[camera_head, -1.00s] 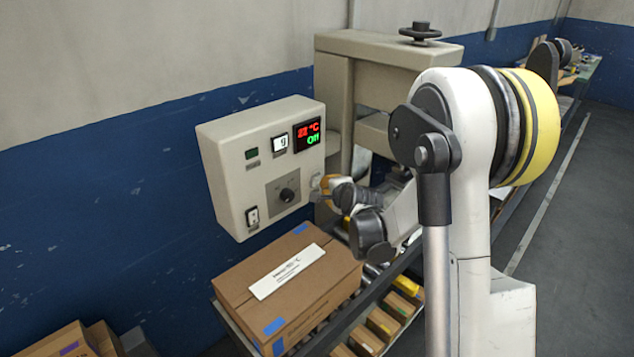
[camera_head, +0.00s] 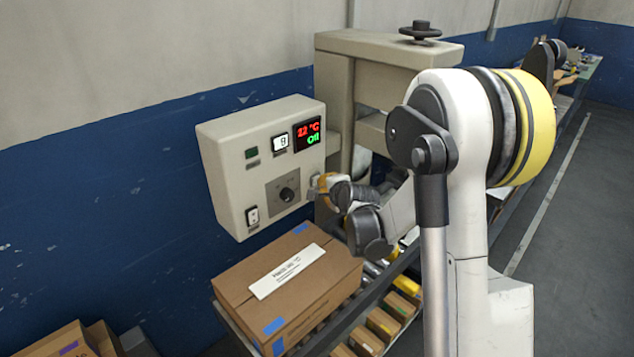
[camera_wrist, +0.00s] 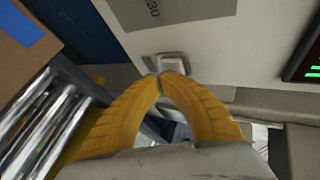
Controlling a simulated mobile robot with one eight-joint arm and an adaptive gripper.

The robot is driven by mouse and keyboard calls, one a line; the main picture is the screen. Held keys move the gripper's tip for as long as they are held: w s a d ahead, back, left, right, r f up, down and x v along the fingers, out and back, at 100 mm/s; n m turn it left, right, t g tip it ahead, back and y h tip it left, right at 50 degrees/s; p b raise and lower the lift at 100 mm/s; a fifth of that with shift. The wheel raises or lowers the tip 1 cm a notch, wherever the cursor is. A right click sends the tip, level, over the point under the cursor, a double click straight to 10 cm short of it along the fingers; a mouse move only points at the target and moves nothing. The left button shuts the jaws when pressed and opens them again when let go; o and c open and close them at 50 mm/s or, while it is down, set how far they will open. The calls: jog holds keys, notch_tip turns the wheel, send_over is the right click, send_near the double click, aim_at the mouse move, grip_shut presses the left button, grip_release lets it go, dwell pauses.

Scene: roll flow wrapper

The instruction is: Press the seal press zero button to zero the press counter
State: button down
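The beige control box (camera_head: 232,171) on the wall carries a small white counter display (camera_head: 280,142) with one digit, too small to read surely. A pale square button (camera_wrist: 172,62) sits on its face; in the head view it shows at the lower right of the box (camera_head: 314,181), partly behind my gripper. No label on it is readable. My gripper (camera_wrist: 160,77), with yellow fingers, is shut with its tips together and nothing between them. The tips are at the button's near edge; I cannot tell whether they touch it. My gripper also shows in the head view (camera_head: 320,186).
The box also has a dark knob (camera_head: 288,194), a rocker switch (camera_head: 252,215), a green indicator (camera_head: 251,153) and a red-and-green display (camera_head: 308,135). A cardboard box (camera_head: 245,281) lies below on a roller conveyor. The beige press frame (camera_head: 385,48) stands behind my arm.

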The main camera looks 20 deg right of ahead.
jog(key=shift+w+a, duration=0.2)
jog(key=shift+w, duration=0.25)
dwell(0.6)
dwell(0.4)
jog(key=shift+s+d, duration=0.35)
jog(key=shift+s, duration=0.5)
jog(key=s, duration=0.1)
jog(key=s+d, duration=0.1)
jog(key=s, duration=0.1)
jog(key=s+d+b, duration=0.1)
jog(key=shift+s, duration=0.3)
dwell(0.4)
